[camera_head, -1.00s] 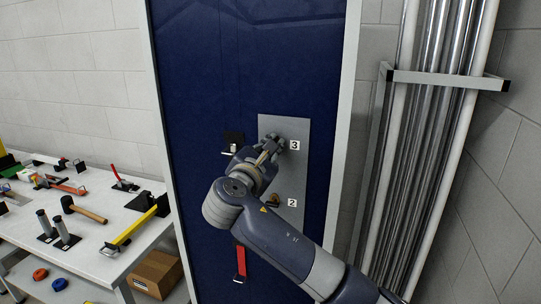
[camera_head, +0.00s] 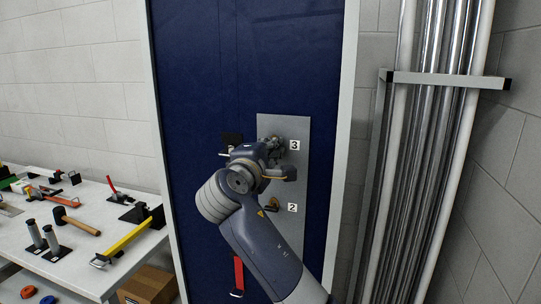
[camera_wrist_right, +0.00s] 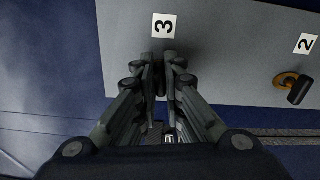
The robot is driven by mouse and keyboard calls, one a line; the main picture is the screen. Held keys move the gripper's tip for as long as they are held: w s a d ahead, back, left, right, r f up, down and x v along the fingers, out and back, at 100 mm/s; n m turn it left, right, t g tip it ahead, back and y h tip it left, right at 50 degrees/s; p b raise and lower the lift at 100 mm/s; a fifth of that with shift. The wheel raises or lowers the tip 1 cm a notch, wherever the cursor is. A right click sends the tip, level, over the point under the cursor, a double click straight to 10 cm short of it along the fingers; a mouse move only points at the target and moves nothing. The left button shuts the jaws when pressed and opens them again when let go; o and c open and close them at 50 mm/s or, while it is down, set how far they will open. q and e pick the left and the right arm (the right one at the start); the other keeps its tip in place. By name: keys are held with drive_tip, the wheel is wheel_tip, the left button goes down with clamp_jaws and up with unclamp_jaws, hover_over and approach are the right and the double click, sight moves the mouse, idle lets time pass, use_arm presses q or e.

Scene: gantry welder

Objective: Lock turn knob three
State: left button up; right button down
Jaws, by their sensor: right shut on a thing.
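A grey plate (camera_head: 305,180) on the dark blue door carries label 3 (camera_head: 295,145) above label 2 (camera_head: 292,208). My right gripper (camera_head: 276,147) is at the plate, just left of label 3. In the right wrist view the gripper's fingers (camera_wrist_right: 161,83) are closed together below label 3 (camera_wrist_right: 164,26), shut on turn knob three. The fingers hide the knob, so its angle cannot be told. Turn knob two (camera_wrist_right: 293,88), a dark handle on a brass-coloured base, stands free near label 2 (camera_wrist_right: 305,44). My left gripper is not in view.
The blue door (camera_head: 200,80) has a black latch piece (camera_head: 231,139) and a red-handled item (camera_head: 238,274) left of my arm. A white table (camera_head: 85,255) with several tools stands at left. A rack of metal pipes (camera_head: 425,170) stands at right.

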drive_tip(key=shift+f+m+b, duration=0.1)
drive_tip(key=shift+m+b, duration=0.25)
drive_tip(key=shift+m, duration=0.45)
drive_tip(key=c, duration=1.7)
unclamp_jaws()
